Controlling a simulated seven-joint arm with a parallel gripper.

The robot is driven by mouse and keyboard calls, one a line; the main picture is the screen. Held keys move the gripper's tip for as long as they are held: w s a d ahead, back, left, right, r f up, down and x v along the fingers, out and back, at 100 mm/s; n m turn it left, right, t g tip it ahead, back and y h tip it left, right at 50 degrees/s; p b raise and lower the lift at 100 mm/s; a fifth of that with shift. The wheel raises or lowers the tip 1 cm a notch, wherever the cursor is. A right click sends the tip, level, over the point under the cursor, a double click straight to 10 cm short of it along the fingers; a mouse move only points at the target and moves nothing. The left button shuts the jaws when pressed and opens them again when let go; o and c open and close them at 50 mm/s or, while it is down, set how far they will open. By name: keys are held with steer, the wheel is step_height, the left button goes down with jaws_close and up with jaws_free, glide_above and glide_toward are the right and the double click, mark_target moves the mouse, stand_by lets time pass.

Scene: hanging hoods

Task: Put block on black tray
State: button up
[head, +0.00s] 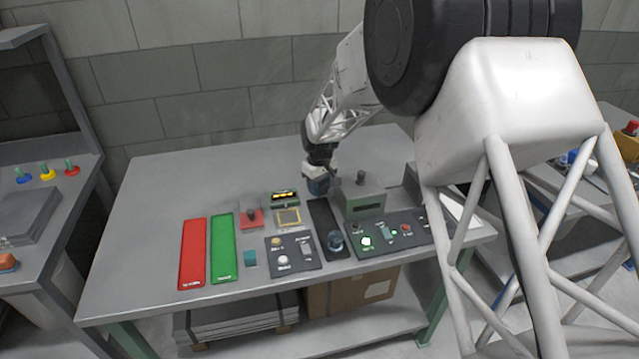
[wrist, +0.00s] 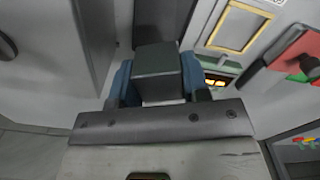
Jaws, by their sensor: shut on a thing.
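My gripper (head: 318,187) is over the back part of the table, at the far end of the black tray (head: 319,212). In the wrist view, its blue fingers (wrist: 157,85) are shut on a dark grey-green block (wrist: 158,62). The block is hardly visible in the head view, where the fingers cover it. The black tray is a long dark strip running from near the gripper toward the front edge. Part of it also shows in the wrist view (wrist: 162,20), beyond the block. I cannot tell the exact height of the block above the table.
A grey-green box with a slot (head: 362,202) stands close right of my gripper. A round dark knob (head: 335,241) is at the black tray's front end. Button panels (head: 292,256) flank it.

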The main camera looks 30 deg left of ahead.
mark_target(320, 209)
steer(key=shift+f, duration=2.7)
steer(key=shift+f, duration=0.5)
steer(key=o, duration=1.3)
steer(key=shift+f, duration=0.1)
steer(key=shift+r, duration=3.95)
steer(key=shift+r, duration=0.1)
